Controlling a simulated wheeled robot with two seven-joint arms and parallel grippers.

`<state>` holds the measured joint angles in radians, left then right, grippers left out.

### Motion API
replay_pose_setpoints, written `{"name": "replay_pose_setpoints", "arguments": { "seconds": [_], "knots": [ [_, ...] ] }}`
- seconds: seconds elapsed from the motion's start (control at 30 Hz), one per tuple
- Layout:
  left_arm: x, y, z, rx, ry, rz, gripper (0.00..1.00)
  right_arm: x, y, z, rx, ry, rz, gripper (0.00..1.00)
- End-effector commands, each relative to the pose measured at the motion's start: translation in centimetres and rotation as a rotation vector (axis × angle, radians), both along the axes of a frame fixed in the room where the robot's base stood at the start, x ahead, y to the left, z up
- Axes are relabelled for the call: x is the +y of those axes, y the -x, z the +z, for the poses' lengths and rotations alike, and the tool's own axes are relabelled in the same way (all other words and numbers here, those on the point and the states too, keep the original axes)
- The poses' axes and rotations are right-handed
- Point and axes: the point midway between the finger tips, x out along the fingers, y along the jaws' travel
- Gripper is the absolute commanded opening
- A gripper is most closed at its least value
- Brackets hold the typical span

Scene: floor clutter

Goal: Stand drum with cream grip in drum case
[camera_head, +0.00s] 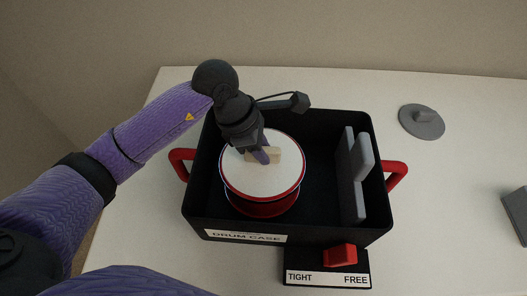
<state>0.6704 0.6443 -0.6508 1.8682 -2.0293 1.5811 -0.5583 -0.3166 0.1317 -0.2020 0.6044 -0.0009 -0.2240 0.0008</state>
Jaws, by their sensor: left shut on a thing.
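The drum (246,182) has a white top, a red side and a cream block grip (270,155) on top. It is inside the black drum case (325,118), toward the left. It looks roughly upright; I cannot tell whether its base touches the case floor. My left gripper (263,155) comes down from above and is shut on the cream grip, partly hiding it. The case has red side handles and a "DRUM CASE" label on its front. My right gripper is not in view.
A grey padded clamp plate (354,180) stands inside the case at the right. A red slider (340,255) sits near "FREE" on the front panel marked TIGHT and FREE. A grey disc with a knob (421,122) and a grey block (516,212) lie to the right.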

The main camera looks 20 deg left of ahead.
Motion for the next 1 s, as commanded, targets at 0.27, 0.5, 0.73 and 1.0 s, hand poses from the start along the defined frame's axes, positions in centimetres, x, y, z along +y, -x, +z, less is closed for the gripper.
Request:
{"name": "replay_pose_setpoints", "arguments": {
  "seconds": [0.27,0.5,0.73,1.0],
  "knots": [
    [0.0,-0.1,-0.6,-0.003,0.000,0.000,0.00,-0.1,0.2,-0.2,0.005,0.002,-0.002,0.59],
    [0.0,0.0,-0.8,-0.002,-0.001,0.000,0.58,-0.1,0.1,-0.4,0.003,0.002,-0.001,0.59],
    [0.0,0.0,-0.8,-0.002,-0.001,0.000,0.61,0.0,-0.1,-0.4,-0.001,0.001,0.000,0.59],
    [1.6,0.2,3.6,-0.009,-0.002,0.002,0.61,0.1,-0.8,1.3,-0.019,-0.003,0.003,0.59]
  ]
}}
